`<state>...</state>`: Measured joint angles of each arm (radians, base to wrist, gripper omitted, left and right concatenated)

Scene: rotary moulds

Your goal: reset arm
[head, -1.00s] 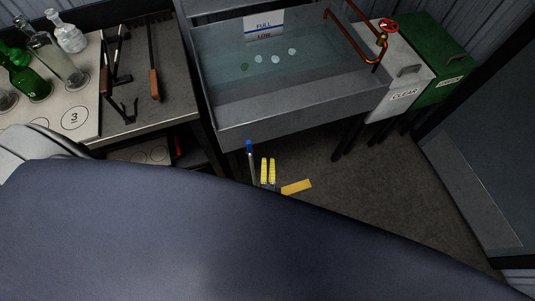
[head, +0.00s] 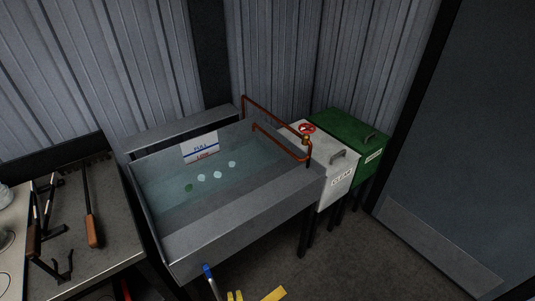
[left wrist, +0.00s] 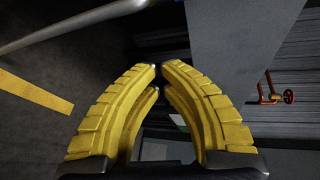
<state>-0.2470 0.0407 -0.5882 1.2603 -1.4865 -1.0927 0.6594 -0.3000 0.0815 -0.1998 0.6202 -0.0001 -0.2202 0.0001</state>
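My right gripper is in neither view now.
A water-filled sink (head: 240,222) stands mid-view with a copper pipe (head: 280,137) at its right. White CLEAR (head: 327,172) and green (head: 350,135) bins stand beyond it. A bench with tools (head: 92,230) is at left. A blue-tipped rod (head: 208,270) rises near my left gripper.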

